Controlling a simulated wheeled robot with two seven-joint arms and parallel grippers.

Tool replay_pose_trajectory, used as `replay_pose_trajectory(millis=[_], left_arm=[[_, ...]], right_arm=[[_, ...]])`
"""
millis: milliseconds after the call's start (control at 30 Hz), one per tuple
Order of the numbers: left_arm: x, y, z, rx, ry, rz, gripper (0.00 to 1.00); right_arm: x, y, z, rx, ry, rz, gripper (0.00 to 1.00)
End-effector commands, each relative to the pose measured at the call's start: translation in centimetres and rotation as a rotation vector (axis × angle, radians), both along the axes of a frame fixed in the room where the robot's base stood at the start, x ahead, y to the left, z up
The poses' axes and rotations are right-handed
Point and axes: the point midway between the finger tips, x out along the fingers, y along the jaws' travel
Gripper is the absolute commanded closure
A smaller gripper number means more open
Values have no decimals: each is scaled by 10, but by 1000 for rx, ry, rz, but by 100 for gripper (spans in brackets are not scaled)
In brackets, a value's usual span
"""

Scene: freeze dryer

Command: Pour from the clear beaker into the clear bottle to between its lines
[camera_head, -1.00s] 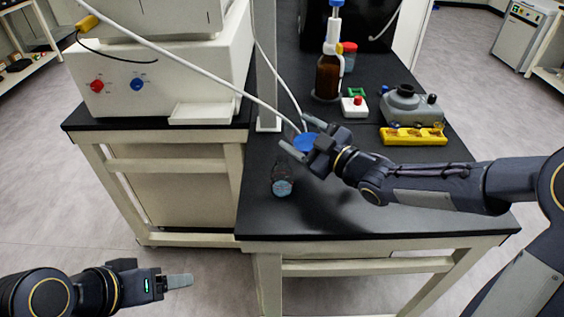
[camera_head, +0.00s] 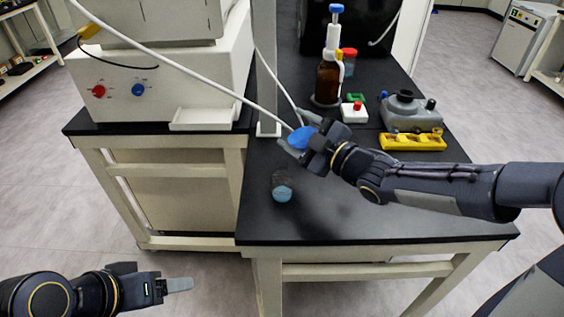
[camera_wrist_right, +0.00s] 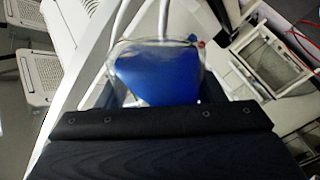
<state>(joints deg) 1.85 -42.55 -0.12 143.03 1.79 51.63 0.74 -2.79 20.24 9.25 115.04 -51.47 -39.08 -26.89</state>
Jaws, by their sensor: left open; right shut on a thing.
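The clear beaker (camera_head: 300,138) holds deep blue liquid and is gripped in my right gripper (camera_head: 296,132), above the bench and behind the bottle. In the right wrist view the beaker (camera_wrist_right: 160,72) is between the fingers, and its blue liquid lies at a slant to its walls, so it is tilted. The clear bottle (camera_head: 282,190) stands on the black bench near its front left corner, with light blue liquid low inside. Its lines are too small to make out. No stream between the two is visible. My left gripper (camera_head: 178,285) is open and empty, off the bench at lower left.
A brown dispenser bottle (camera_head: 327,82), a small white box with a red knob (camera_head: 354,112), a grey device (camera_head: 411,110) and a yellow rack (camera_head: 412,142) stand farther back. A metal post (camera_head: 266,75) and white hoses are behind the beaker. The front right bench is clear.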

Motion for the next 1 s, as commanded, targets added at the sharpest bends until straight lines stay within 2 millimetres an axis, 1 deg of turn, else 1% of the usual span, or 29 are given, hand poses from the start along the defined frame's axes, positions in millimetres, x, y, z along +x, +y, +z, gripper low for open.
replay_pose_trajectory(millis=[1000], left_arm=[[0,0,-5,0,0,0,31]], right_arm=[[0,0,-2,-43,-45,0,66]])
